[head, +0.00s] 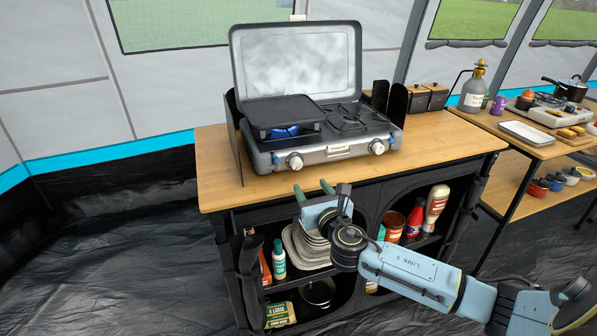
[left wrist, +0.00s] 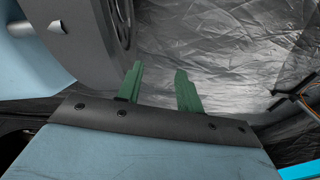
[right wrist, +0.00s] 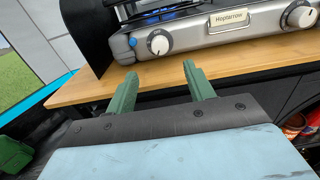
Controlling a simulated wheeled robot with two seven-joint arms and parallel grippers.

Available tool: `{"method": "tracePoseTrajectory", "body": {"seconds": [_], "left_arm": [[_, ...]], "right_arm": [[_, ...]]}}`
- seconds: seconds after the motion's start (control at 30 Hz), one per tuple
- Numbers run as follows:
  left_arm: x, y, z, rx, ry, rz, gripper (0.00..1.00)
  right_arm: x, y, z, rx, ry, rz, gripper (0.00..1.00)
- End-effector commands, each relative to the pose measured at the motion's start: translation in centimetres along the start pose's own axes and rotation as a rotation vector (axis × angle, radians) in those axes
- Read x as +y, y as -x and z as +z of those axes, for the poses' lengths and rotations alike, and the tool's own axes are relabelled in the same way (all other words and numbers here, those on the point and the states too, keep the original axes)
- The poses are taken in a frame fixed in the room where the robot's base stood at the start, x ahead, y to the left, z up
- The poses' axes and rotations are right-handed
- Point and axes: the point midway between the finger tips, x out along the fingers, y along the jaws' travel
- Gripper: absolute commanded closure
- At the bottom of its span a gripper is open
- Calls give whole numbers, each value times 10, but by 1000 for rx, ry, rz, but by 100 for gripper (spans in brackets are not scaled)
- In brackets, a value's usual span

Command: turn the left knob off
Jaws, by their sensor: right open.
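The left knob (head: 294,161) is a round white-faced dial on the front left of the grey camping stove (head: 335,153). A blue flame (head: 283,132) burns under the griddle on the left burner. The left knob also shows in the right wrist view (right wrist: 159,42), beyond my fingers. The right knob (head: 377,147) sits at the front right. My right gripper (head: 313,190) is open and empty, in front of and below the left knob, apart from it. My left gripper (left wrist: 160,88) is open and empty, over dark floor sheeting in the left wrist view; it is not in the head view.
The stove stands on a wooden counter (head: 222,165) with a clear front strip. Its raised lid (head: 297,62) stands behind, and dark side panels flank it. Shelves below hold plates (head: 306,247) and bottles. A second table with pots and trays (head: 526,132) is at the right.

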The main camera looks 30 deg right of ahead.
Motion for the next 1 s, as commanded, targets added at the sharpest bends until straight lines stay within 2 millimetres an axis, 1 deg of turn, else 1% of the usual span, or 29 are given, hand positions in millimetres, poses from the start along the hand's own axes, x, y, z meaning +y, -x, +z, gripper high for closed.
{"method": "tracePoseTrajectory", "body": {"seconds": [0.03,0.1,0.3,0.4,0.5,0.7,1.0], "left_arm": [[-1,-1,-8,9,3,-2,64],[-1,-1,-15,13,6,-2,64],[-3,1,-39,26,17,-6,64],[-4,4,-51,33,23,-8,64],[-6,7,-60,37,27,-10,64],[-7,11,-71,43,32,-11,64],[-7,13,-73,43,33,-12,64]], "right_arm": [[0,-11,0,-3,-1,-1,47],[0,-25,0,-3,-1,-3,47],[0,-64,-2,0,-4,-2,47],[0,-81,-2,0,-3,-2,47],[0,-93,-2,1,-3,-2,47],[0,-106,-2,2,-4,0,47],[0,-108,-1,3,-4,0,47]]}}
